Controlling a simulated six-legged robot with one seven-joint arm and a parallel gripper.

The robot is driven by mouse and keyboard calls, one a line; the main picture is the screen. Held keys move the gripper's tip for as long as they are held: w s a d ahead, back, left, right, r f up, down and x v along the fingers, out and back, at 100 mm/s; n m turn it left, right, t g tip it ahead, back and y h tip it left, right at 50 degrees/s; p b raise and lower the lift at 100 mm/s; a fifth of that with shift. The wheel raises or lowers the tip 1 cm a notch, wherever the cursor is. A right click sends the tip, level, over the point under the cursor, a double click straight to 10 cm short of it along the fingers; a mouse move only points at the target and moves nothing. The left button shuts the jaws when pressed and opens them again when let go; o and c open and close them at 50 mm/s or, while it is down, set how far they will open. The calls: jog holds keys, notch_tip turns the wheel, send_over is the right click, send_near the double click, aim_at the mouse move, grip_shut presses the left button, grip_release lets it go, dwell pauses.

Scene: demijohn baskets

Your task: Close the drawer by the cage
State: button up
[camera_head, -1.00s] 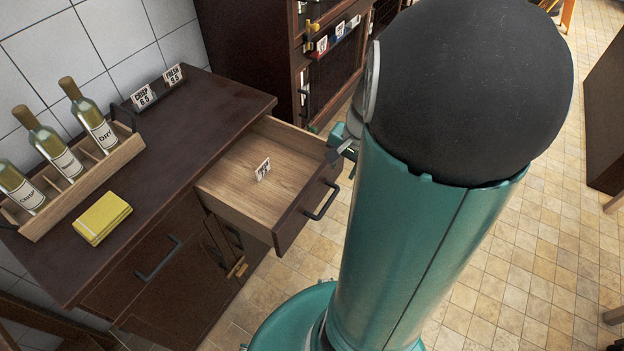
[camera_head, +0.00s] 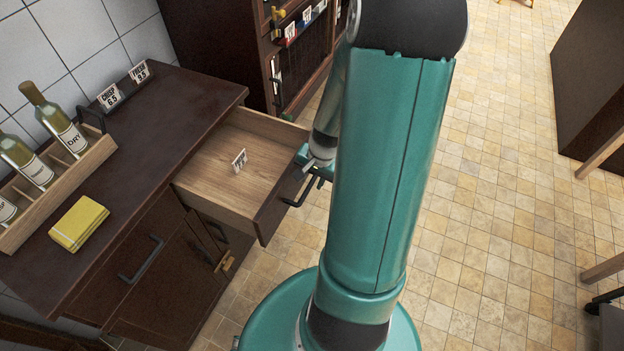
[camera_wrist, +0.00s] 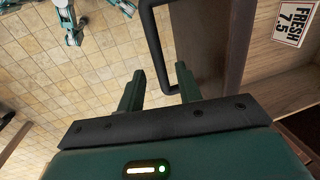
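The drawer (camera_head: 225,182) of the dark wooden cabinet stands pulled out, with a small price card (camera_head: 239,160) inside it. Its dark front has a black bar handle, which shows in the wrist view (camera_wrist: 154,40). My gripper (camera_wrist: 160,82) is at the drawer front; its two fingers are spread with a gap between them. The handle's near bend lies just beyond the fingertips, and I cannot tell whether they touch it. In the head view my gripper (camera_head: 318,172) is partly hidden by my arm. I see no cage clearly.
The cabinet top (camera_head: 150,130) carries a wooden bottle rack (camera_head: 50,190), a yellow cloth (camera_head: 79,223) and two price signs. A tall dark cabinet (camera_head: 225,50) stands behind. The tiled floor (camera_head: 490,230) at the right is open.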

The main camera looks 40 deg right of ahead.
jog(key=shift+w+f, duration=0.15)
jog(key=shift+f, duration=0.5)
grip_shut()
jog(key=shift+w, duration=0.1)
jog(key=w+a, duration=0.2)
jog(key=w, duration=0.5)
jog(key=w+a, duration=0.3)
jog(key=w, duration=0.4)
jog(key=w+a, duration=0.2)
jog(key=w, duration=0.5)
jog(key=shift+w+a, duration=0.1)
jog(key=shift+a, duration=0.25)
grip_release()
